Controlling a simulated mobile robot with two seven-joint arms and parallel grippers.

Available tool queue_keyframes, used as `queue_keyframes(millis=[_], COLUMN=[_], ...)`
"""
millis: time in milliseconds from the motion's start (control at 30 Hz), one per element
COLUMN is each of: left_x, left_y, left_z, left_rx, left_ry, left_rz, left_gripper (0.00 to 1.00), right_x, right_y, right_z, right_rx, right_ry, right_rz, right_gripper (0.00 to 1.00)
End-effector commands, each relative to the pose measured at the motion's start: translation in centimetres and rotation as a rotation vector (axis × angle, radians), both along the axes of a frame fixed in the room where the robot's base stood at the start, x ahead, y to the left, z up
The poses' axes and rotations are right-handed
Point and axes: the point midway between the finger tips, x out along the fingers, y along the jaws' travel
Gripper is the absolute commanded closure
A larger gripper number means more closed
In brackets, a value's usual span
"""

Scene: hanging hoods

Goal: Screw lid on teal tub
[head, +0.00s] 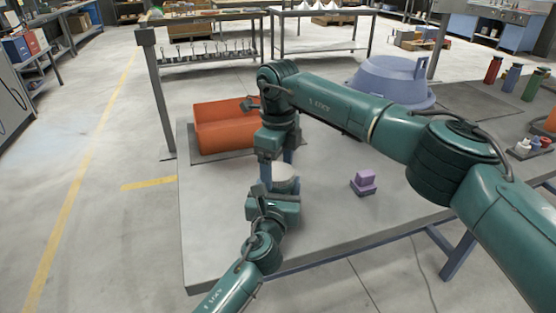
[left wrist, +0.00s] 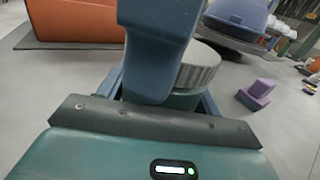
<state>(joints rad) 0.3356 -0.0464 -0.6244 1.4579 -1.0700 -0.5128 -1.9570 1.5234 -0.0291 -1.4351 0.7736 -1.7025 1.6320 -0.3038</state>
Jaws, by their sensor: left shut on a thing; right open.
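The teal tub (left wrist: 185,100) stands upright on the table, mostly hidden in the head view. My left gripper (head: 279,192) is shut around it from the near side. The pale grey ribbed lid (head: 286,172) sits on top of the tub and looks about level; it also shows in the left wrist view (left wrist: 201,64). Whether its thread is engaged cannot be told. My right gripper (head: 278,166) points down from above, open, with its blue fingers around the lid. One of these fingers covers part of the lid and tub in the left wrist view.
An orange bin (head: 222,128) stands on a dark mat behind the tub. A purple stepped block (head: 364,182) lies to the right. A large blue-grey tub (head: 392,82) and several coloured bottles (head: 512,78) stand farther back right. The table's front is clear.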

Motion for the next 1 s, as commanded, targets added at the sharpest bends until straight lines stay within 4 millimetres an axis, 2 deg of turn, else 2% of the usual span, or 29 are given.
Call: queue_keyframes(millis=[100,667,867,900,1000], left_x=[0.01,0.0,0.0,0.0,0.0], left_y=[0.03,0.03,0.03,0.03,0.03], left_z=[-0.02,-0.02,-0.02,-0.02,-0.02], left_rx=[0.001,0.0,0.0,0.0,0.0], left_ry=[0.0,0.0,0.0,0.0,0.0], left_rz=[0.001,0.001,0.001,0.001,0.001], left_gripper=[1.0,1.0,1.0,1.0,1.0], right_x=[0.0,0.0,0.01,0.01,0.01], right_y=[-0.01,-0.01,0.0,0.0,0.0], right_z=[0.01,0.05,0.06,0.06,0.06], right_rx=[0.0,0.0,0.0,0.0,0.0], right_ry=[0.0,0.0,0.0,0.0,0.0], right_rz=[0.0,0.0,-0.005,-0.005,-0.005], right_gripper=[0.2,0.65,0.65,0.35,0.27])
